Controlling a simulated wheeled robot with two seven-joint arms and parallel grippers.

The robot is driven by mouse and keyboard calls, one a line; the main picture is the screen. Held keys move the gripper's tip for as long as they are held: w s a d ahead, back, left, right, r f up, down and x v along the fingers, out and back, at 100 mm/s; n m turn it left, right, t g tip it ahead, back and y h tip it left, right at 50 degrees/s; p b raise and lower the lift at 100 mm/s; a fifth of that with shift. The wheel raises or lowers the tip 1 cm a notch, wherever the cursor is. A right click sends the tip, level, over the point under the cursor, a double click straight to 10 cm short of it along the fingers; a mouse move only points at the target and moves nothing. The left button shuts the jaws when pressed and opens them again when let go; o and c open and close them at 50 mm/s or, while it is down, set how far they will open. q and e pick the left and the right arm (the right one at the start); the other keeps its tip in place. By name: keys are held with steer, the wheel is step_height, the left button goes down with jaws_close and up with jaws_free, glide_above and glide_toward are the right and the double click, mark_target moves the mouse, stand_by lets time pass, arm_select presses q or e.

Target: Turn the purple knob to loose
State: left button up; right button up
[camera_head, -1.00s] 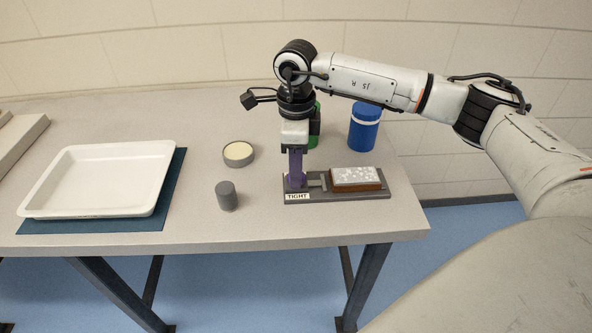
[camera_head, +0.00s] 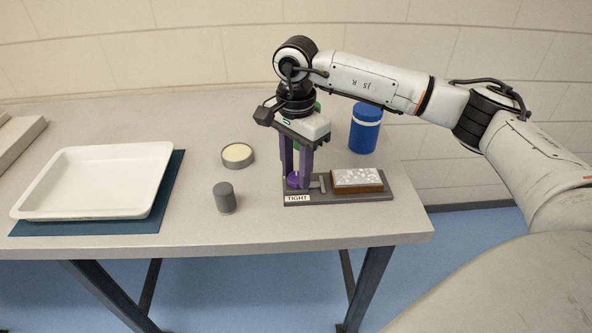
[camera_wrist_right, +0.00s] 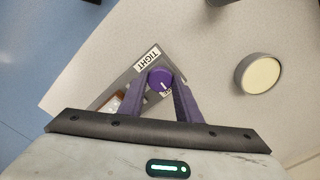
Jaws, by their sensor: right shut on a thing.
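The purple knob (camera_head: 294,180) sits at the left end of a dark grey base (camera_head: 330,197) on the table. It also shows in the right wrist view (camera_wrist_right: 160,79), with a white pointer line on its top. A "TIGHT" label (camera_wrist_right: 147,58) lies beside it, and also shows in the head view (camera_head: 297,198). A second label (camera_wrist_right: 168,92) is mostly hidden by a finger, so I cannot read it whole. My right gripper (camera_head: 298,178) points down with its purple fingers on either side of the knob, shut on it. My left gripper is not in view.
On the base, right of the knob, lies a speckled grey-topped brown block (camera_head: 357,180). A blue jar (camera_head: 365,129) stands behind; a green thing is mostly hidden behind my gripper. A round cream-topped tin (camera_head: 237,155), grey cylinder (camera_head: 224,197) and white tray (camera_head: 92,205) stand left.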

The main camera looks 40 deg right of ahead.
mark_target(296, 177)
steer(key=shift+d+n, duration=0.1)
steer(key=shift+n, duration=0.4)
steer(key=o, duration=1.1)
steer(key=shift+c, duration=0.2)
steer(key=shift+r, duration=0.1)
step_height(296, 177, up, 10)
